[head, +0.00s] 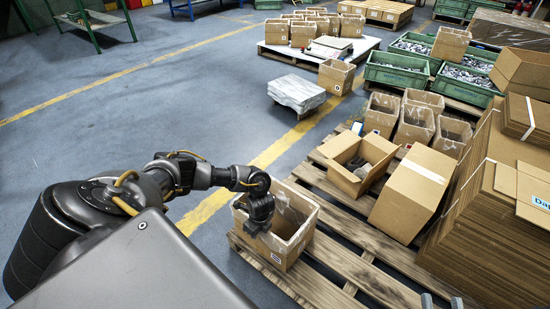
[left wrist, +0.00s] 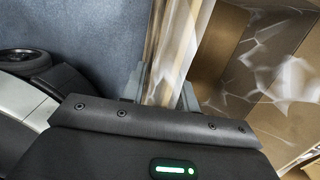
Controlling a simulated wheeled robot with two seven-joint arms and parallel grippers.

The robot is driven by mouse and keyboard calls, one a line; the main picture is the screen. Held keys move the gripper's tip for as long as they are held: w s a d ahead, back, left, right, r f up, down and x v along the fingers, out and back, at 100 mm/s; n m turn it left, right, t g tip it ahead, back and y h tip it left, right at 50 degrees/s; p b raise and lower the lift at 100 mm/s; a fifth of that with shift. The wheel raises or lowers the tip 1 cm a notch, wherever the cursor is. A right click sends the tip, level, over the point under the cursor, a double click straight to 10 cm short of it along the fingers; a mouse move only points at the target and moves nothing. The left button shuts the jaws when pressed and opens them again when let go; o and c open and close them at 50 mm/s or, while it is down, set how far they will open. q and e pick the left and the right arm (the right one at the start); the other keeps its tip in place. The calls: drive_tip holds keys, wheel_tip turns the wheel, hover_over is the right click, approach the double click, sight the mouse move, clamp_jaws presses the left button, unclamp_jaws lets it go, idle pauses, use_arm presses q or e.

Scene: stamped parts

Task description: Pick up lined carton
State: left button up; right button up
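The lined carton (head: 290,246) is an open brown box with a clear plastic liner. It stands upright on the near left corner of a wooden pallet. My left gripper (head: 258,228) points down at its left wall. In the left wrist view, the two grey fingers (left wrist: 163,92) are on either side of the lined wall (left wrist: 180,45), a modest distance apart. I cannot tell whether they press on it. The fingertips of my right gripper (head: 441,302) show at the bottom edge, apart with nothing between them.
The pallet (head: 352,262) also holds an open box (head: 345,180), a closed carton (head: 410,195) and several other lined cartons behind. Stacked flat cardboard (head: 490,235) rises at the right.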

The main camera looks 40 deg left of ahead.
use_arm(q)
clamp_jaws()
idle(1.3)
